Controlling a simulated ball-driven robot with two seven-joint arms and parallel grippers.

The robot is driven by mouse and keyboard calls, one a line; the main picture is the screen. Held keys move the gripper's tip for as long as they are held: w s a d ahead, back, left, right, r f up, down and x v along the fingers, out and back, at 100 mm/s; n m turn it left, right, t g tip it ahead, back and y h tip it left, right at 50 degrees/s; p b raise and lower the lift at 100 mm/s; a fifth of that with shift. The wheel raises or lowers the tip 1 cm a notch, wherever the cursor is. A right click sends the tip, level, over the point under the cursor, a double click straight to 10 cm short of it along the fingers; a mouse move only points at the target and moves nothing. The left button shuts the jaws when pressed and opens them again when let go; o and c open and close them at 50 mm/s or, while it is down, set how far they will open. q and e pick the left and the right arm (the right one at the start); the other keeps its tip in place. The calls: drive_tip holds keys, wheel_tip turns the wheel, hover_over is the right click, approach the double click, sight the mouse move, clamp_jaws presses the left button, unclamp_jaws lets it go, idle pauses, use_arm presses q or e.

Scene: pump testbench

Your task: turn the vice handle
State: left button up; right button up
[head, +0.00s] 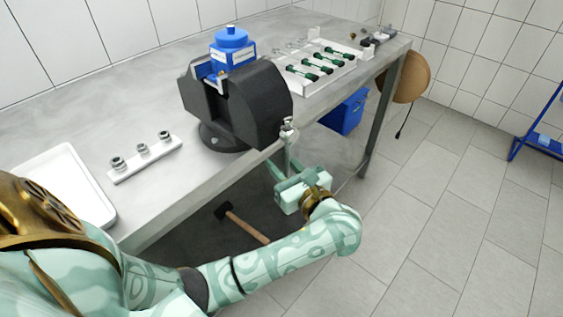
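A dark grey vice (245,105) stands on the near edge of the workbench. Its metal handle (288,136) sits on the front of the vice and hangs down past the bench edge. A blue pump part with a round cap (232,50) sits in the vice jaws. My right gripper is not in view.
The workbench (60,115) bears a white tray (62,185), a strip with several metal fittings (145,157) and a white tray of green-handled tools (308,88). A hammer (240,222) lies below the bench edge. A blue bin (345,112) is under the bench.

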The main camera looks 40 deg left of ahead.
use_arm(q)
clamp_jaws()
drive_tip(key=shift+s, duration=0.1)
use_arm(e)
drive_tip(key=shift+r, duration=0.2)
